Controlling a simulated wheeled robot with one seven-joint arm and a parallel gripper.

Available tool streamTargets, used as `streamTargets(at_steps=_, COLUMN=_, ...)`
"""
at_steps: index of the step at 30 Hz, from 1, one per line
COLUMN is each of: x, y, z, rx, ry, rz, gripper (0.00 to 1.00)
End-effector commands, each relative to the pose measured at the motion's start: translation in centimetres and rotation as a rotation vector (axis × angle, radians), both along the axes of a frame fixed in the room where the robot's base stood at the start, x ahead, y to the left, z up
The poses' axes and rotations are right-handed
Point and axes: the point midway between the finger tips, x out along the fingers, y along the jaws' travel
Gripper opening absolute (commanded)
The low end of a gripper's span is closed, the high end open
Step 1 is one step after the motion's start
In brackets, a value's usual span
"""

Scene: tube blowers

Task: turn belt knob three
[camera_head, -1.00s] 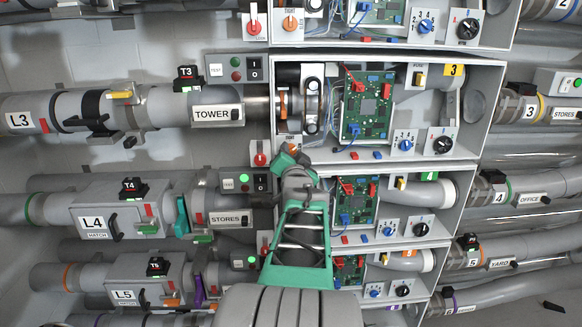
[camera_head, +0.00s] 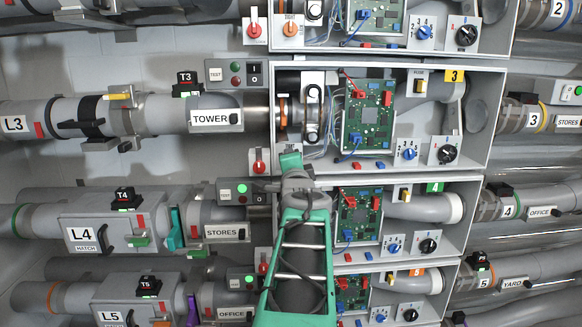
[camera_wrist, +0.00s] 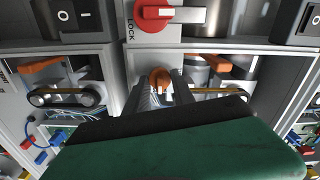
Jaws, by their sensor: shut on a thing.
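Belt knob three is the orange knob (camera_wrist: 160,80) beside the red LOCK knob, at the lower left corner of the open box marked 3 (camera_head: 454,76). In the wrist view it sits between the dark fingers of my gripper (camera_wrist: 158,92), which is shut on it. In the head view my green gripper (camera_head: 291,163) reaches up to that corner and hides the knob. The red LOCK knob (camera_head: 259,165) stands just left of the gripper; it also shows at the top of the wrist view (camera_wrist: 154,12). The knob's turn angle cannot be read.
Box 3's circuit board (camera_head: 368,115), blue knob (camera_head: 408,153) and black knob (camera_head: 447,154) lie right of my gripper. Box 4 (camera_head: 455,238) is below, partly behind my arm. The TOWER pipe (camera_head: 165,112) runs in from the left. A black switch (camera_head: 259,191) is close beside the gripper.

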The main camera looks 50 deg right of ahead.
Motion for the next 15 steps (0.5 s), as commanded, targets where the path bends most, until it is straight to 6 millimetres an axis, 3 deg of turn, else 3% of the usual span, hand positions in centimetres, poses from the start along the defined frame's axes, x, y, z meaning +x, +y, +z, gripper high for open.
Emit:
streamTargets(at_steps=14, x=0.0, y=-0.02, z=0.02, rx=0.013, ry=-0.014, rz=0.0, gripper=0.0)
streamTargets(at_steps=15, x=0.0, y=-0.02, z=0.02, rx=0.012, ry=-0.014, rz=0.0, gripper=0.31)
